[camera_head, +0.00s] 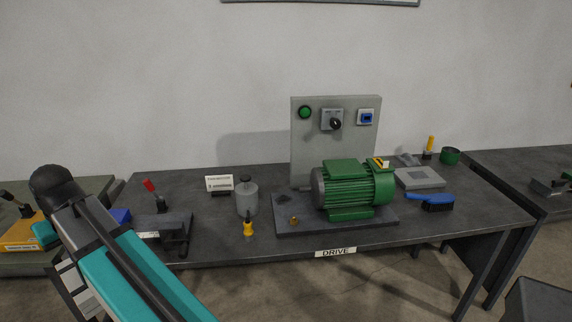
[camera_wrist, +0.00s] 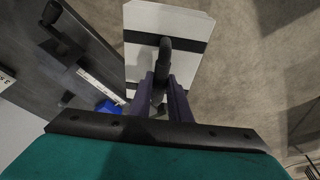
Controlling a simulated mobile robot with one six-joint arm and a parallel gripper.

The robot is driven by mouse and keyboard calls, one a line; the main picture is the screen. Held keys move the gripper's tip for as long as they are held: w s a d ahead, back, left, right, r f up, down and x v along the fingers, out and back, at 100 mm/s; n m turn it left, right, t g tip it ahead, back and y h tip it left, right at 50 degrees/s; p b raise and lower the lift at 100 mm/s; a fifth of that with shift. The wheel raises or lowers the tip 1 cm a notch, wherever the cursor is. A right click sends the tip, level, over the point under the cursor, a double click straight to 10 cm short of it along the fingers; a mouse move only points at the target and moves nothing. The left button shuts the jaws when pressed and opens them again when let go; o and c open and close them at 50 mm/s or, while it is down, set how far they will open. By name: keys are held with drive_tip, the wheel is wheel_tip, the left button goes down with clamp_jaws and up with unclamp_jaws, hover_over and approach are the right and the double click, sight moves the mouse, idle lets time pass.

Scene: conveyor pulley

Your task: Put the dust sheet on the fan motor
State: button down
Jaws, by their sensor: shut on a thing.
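The green finned motor (camera_head: 350,187), which looks like the fan motor, lies on a dark base plate (camera_head: 290,223) on the table marked DRIVE. Its top is bare except for a small yellow and white item near its right end. In the wrist view my gripper (camera_wrist: 162,108) is shut on the black handle (camera_wrist: 164,58) of a pale flat panel (camera_wrist: 143,20) with dark bands across it. This panel may be the dust sheet; I cannot tell for certain. My fingers hide part of the handle and panel. The gripper cannot be made out in the head view.
A grey control panel (camera_head: 336,140) stands behind the motor. A grey canister (camera_head: 246,197), a yellow screwdriver (camera_head: 248,229) and a dark clamp-like device (camera_head: 175,228) are left of it. A blue-handled brush (camera_head: 436,202), a grey tray (camera_head: 420,178) and a green cup (camera_head: 450,156) are right.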

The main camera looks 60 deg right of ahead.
drive_tip(key=s+d+r+m+g+h+p, duration=0.15)
drive_tip(key=d+m, duration=0.25)
drive_tip(key=d, duration=0.8)
drive_tip(key=s+d+r+m, duration=0.2)
drive_tip(key=d+r+m, duration=0.15)
drive_tip(key=d, duration=0.95)
drive_tip(key=s+d+r+m+g+h, duration=0.15)
drive_tip(key=d+m, duration=0.35)
drive_tip(key=d, duration=0.7)
drive_tip(key=s+d+r+m+g+p, duration=0.1)
drive_tip(key=s+d+r+m, duration=0.25)
drive_tip(key=s+d, duration=0.9)
drive_tip(key=s+d+r+m+p, duration=0.1)
drive_tip(key=s+d+r+m, duration=0.3)
drive_tip(key=s+d, duration=0.9)
drive_tip(key=s+d+r+m, duration=0.1)
drive_tip(key=s+d+m, duration=0.1)
drive_tip(key=s, duration=0.5)
drive_tip(key=s+d+m+g+y, duration=0.1)
drive_tip(key=s+d+m, duration=0.1)
drive_tip(key=s+d, duration=0.3)
drive_tip(key=s+d+r+m+p, duration=0.1)
drive_tip(key=s+d+m, duration=0.1)
drive_tip(key=s, duration=0.8)
drive_tip(key=shift+d+r+m, duration=0.3)
drive_tip(key=shift+d+m, duration=0.1)
drive_tip(key=shift+d, duration=0.5)
drive_tip(key=shift+w, duration=0.1)
